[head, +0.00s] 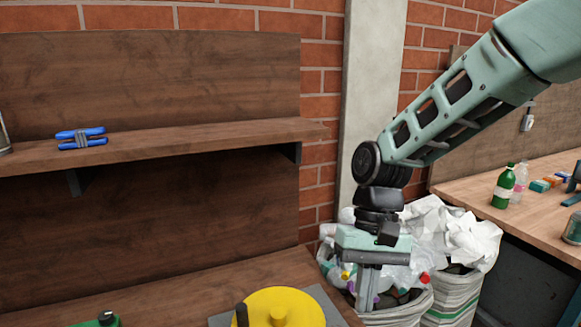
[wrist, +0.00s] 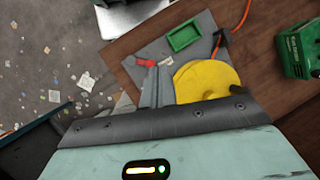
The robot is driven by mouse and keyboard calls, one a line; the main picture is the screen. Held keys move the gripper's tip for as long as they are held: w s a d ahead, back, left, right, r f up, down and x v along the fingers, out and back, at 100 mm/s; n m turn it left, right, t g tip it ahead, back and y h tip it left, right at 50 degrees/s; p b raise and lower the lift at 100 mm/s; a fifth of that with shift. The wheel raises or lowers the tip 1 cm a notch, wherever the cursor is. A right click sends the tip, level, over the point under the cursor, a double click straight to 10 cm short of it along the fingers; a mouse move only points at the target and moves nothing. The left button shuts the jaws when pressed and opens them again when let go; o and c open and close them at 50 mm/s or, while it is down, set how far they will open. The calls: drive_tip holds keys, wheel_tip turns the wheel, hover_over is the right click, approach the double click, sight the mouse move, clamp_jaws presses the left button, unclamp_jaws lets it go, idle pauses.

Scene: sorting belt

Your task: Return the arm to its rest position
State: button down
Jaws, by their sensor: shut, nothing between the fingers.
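My arm (head: 440,115) reaches in from the upper right in the head view and bends down at the wrist. My gripper (head: 366,303) hangs pointing down in front of the sacks, near the right end of the workbench. Its fingers are together with nothing between them. In the wrist view the gripper (wrist: 150,68) shows as two grey fingers side by side, left of the yellow round part.
Sacks of white waste (head: 455,270) stand behind my gripper. A yellow round part (head: 280,308) lies on the bench. A shelf (head: 200,137) holds blue clamps (head: 80,138). A green bottle (head: 503,186) stands on the right table. The wrist view shows a green tray (wrist: 184,36) and scrap-littered floor.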

drive_tip(key=s+d+r+n+t, duration=0.1)
drive_tip(key=s+n+t, duration=0.3)
drive_tip(key=s, duration=1.1)
drive_tip(key=d+n, duration=0.1)
drive_tip(key=n, duration=0.1)
drive_tip(key=shift+s+r+n+t+h, duration=0.2)
drive_tip(key=shift+s+n+t+h, duration=0.1)
drive_tip(key=shift+s+h, duration=0.1)
drive_tip(key=shift+d, duration=0.1)
